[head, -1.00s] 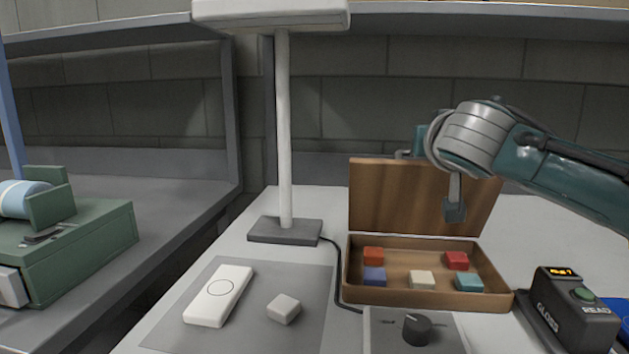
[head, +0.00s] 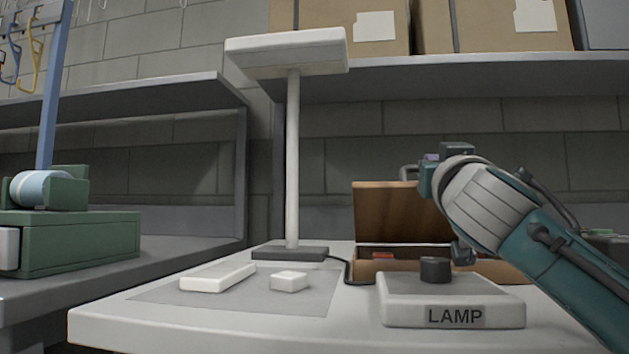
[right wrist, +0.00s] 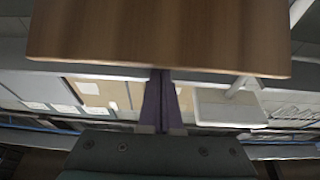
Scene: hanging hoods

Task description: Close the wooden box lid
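The wooden box (head: 375,267) sits on the white table behind the lamp control, which hides part of its front. Its lid (head: 385,210) stands open, roughly upright, at the back. A red block (head: 382,255) shows inside. My right arm crosses in front of the lid's right side, and my right gripper (head: 431,158) is near the lid's top edge, seen small and partly hidden. In the right wrist view the lid (right wrist: 160,35) fills the top, and the gripper's purple fingers (right wrist: 161,85) are together, their tips at the lid's edge; contact is unclear. My left gripper is not in view.
A lamp control (head: 450,302) with a dark knob stands in front of the box. The lamp post (head: 292,160) rises at left. A white device (head: 217,277) and small white block (head: 289,281) lie on a grey mat. A shelf runs above.

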